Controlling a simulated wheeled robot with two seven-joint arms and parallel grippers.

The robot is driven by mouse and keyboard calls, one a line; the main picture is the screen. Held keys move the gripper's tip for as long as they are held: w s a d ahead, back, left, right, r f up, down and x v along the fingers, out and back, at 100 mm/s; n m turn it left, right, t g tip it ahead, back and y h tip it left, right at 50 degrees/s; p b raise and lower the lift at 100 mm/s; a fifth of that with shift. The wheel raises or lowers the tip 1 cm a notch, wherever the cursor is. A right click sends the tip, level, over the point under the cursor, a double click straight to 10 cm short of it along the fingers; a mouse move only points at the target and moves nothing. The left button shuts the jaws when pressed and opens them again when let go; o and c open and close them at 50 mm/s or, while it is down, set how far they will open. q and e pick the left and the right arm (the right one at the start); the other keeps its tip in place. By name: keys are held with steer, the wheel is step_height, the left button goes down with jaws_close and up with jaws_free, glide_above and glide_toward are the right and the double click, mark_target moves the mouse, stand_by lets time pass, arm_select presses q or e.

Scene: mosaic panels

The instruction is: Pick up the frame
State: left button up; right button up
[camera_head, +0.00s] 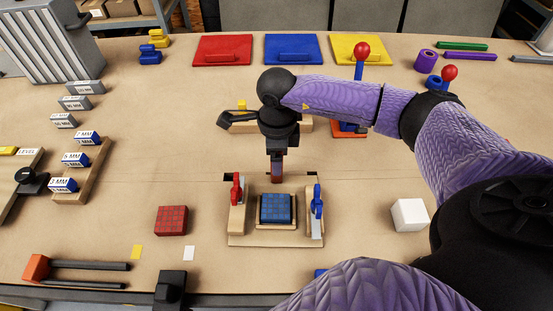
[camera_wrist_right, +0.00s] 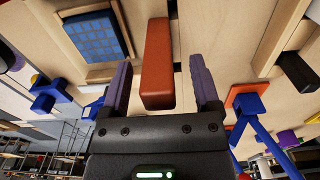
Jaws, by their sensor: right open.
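A blue gridded panel (camera_head: 276,208) sits in a small wooden frame (camera_head: 276,224) on a wooden fixture (camera_head: 234,240), between a red clamp (camera_head: 237,189) and a blue clamp (camera_head: 317,202). The blue panel (camera_wrist_right: 100,37) and its frame also show at the upper left of the right wrist view. My right gripper (camera_wrist_right: 161,82) is open just behind the fixture, pointing down. An orange-brown bar (camera_wrist_right: 157,60) lies between its fingers with a gap on each side. In the head view the gripper mostly hides this bar. My left gripper is out of view.
A red gridded block (camera_head: 172,221) lies left of the fixture and a white cube (camera_head: 409,214) to its right. Red, blue and yellow handled panels lie at the back. Behind my right wrist are a wooden strip (camera_head: 306,125) and a red-knobbed lever (camera_head: 361,50).

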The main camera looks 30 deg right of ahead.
steer(key=shift+f, duration=0.55)
jaws_close()
steer(key=shift+r, duration=0.1)
stand_by(0.9)
